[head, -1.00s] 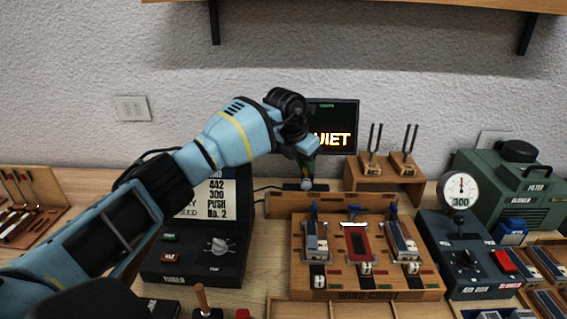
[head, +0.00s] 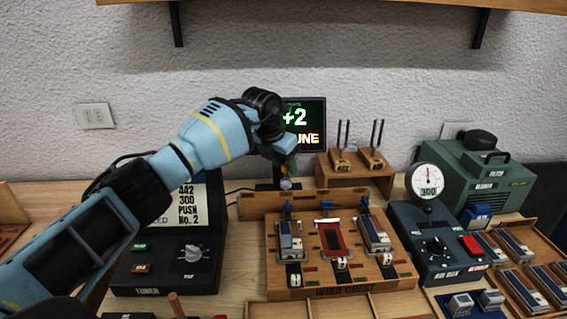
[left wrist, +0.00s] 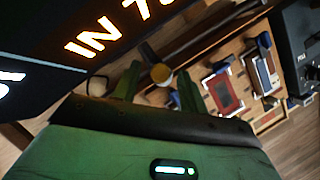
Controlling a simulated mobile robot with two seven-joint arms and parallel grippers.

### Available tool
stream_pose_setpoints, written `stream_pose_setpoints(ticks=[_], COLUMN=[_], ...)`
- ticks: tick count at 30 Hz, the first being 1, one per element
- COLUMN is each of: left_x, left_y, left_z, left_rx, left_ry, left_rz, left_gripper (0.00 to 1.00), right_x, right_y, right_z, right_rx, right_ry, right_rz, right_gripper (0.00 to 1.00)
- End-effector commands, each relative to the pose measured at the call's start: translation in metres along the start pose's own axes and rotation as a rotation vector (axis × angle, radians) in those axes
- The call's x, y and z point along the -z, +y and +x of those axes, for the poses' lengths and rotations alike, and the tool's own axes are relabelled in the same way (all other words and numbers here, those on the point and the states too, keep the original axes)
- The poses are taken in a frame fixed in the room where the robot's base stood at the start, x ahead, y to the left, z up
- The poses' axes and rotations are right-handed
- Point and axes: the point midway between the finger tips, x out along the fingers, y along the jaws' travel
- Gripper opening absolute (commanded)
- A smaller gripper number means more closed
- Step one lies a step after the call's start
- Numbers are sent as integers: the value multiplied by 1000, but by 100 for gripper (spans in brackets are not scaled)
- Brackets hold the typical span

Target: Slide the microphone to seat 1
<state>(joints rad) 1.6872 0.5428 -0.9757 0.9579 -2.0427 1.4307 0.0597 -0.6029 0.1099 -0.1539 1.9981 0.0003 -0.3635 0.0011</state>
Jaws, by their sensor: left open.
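The microphone (head: 285,184) shows as a small grey round head behind the left part of the wooden wind chest (head: 340,293), by its back rail (head: 252,206). It also shows in the left wrist view (left wrist: 161,74), between the two green fingers. My left gripper (head: 284,165) is open, just above or around the microphone; I cannot tell whether the fingers touch it. The left wrist view shows the gripper too (left wrist: 158,90). My right gripper is out of view.
A display (head: 305,130) stands right behind the gripper. A tuning-fork stand (head: 355,172) is to its right. A black tuner box (head: 170,275) stands left, a dark gauge box (head: 430,262) and green blower (head: 480,175) right. Trays lie in front.

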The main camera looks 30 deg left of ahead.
Motion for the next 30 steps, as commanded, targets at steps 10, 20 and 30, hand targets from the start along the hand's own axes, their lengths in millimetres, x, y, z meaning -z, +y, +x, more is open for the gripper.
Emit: stream_pose_setpoints(ticks=[10,20,30], left_x=[-1,0,0], left_y=[1,0,0], left_z=[-50,-76,-77], left_rx=[-2,0,0], left_ry=[-5,0,0], left_rz=[0,-1,0], left_gripper=[43,43,43], right_x=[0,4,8], right_y=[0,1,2], right_z=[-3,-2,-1], right_rx=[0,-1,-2], right_ry=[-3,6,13], right_rz=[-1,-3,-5], right_gripper=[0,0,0])
